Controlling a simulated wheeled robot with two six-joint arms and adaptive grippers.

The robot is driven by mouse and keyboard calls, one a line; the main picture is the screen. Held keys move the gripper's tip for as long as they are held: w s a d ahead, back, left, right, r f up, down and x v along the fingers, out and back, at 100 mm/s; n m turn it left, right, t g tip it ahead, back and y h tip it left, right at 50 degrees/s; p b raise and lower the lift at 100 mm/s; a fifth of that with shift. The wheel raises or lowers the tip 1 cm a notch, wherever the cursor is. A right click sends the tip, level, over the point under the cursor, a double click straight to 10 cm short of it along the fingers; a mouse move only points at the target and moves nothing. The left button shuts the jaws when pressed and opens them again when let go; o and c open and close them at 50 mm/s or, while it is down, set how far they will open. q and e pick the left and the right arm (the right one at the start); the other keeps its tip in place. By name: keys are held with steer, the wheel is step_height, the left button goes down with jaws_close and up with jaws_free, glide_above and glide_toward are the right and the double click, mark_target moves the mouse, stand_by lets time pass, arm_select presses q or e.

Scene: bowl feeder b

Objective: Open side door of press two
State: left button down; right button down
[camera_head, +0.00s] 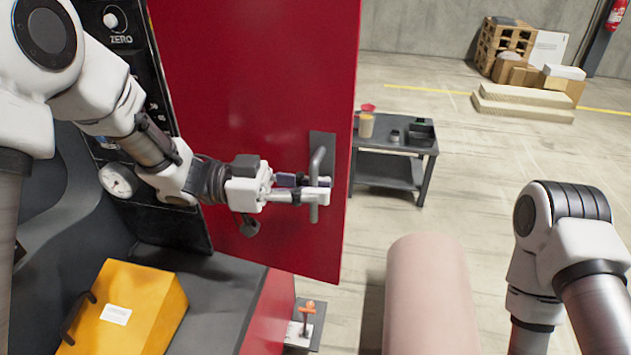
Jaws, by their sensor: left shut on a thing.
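The red door (240,80) is a tall flat panel standing beside the dark control panel (120,60) of the press. Its lower right corner hangs free, with floor showing past its right edge. A grey bar handle (317,158) on a dark plate is mounted near that edge. My left gripper (312,189) reaches across the door from the left and is shut on the handle at its lower part. The fingers lie on both sides of the bar. My right arm shows at the lower right, and its gripper is out of the picture.
A yellow box (130,305) with a dark handle sits at lower left. A grey table (400,145) with cups and a dark tray stands behind the door's right edge. A large pinkish cylinder (425,295) rises at bottom centre-right. The floor at right is mostly clear.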

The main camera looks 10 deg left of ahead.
arm_select(q)
steer(key=shift+s+f, duration=0.1)
steer(key=shift+f, duration=0.1)
steer(key=c, duration=1.2)
jaws_free()
steer(key=shift+d, duration=0.15)
steer(key=a, duration=1.2)
